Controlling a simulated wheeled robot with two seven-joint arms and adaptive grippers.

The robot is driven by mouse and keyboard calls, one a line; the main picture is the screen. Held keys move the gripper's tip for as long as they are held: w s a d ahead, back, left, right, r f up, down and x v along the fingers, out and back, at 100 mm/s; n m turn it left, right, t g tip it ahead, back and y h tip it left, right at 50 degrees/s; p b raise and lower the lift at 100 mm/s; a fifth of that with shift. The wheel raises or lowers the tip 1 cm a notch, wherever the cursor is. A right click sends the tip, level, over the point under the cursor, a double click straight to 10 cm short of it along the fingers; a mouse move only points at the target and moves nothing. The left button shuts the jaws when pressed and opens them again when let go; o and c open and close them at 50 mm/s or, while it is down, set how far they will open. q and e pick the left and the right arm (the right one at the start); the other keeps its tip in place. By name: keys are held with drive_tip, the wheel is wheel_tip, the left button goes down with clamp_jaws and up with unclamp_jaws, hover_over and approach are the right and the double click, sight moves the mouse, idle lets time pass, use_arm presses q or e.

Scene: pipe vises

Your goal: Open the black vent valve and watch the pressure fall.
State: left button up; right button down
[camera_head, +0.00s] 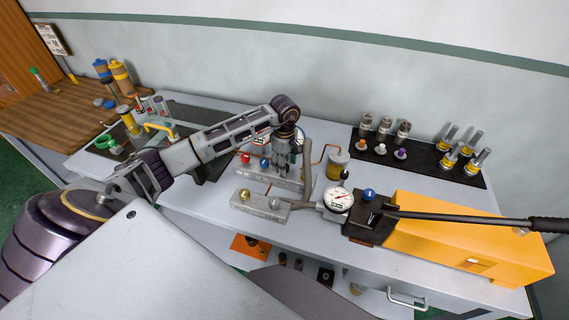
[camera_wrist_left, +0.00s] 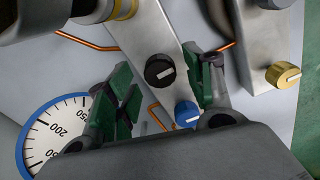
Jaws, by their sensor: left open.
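In the left wrist view, a round black knob (camera_wrist_left: 160,72) with a white mark sits on a grey metal block between the fingers of my left gripper (camera_wrist_left: 165,92). The green-padded fingers are apart, and whether either touches the knob is unclear. In the head view my left gripper (camera_head: 284,166) points down over the rear valve block (camera_head: 258,174) and hides the black knob. A blue-rimmed gauge (camera_wrist_left: 50,130) shows partly in the wrist view; its needle is out of sight. A white dial gauge (camera_head: 338,199) with a red needle stands by the pump, its reading too small to tell. My right gripper is not in view.
A blue knob (camera_wrist_left: 187,113) lies close to the black one. A gold knob (camera_wrist_left: 283,75) is on the neighbouring block. A red knob (camera_head: 245,157) stands left of my gripper. Copper tubes run nearby. The orange pump (camera_head: 470,240) with its long black handle (camera_head: 460,217) fills the right.

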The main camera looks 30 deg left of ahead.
use_arm(q)
drive_tip(key=shift+f, duration=0.45)
drive_tip(key=c, duration=1)
drive_tip(key=shift+c, duration=0.2)
